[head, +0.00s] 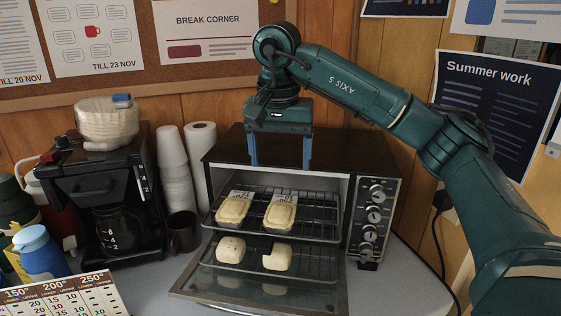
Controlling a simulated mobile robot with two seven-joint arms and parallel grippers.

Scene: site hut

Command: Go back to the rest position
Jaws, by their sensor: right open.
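The arm reaches in from the right, above the oven. My left gripper is not in view. The oven door (262,290) is folded down open. On the upper rack (322,215) lie two pale yellow items with printed labels, a left one (233,210) and a right one (280,213). On the lower rack (315,262) lie two pale rolls, a left one (230,250) and a right one (278,257).
Left of the oven stand a paper towel roll (202,160), stacked white cups (173,165), a dark mug (183,232) and a coffee maker (88,190) topped with filters (106,122). A blue-topped jug (38,252) and a chart (65,298) are front left. Bare counter (400,285) lies right of the door.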

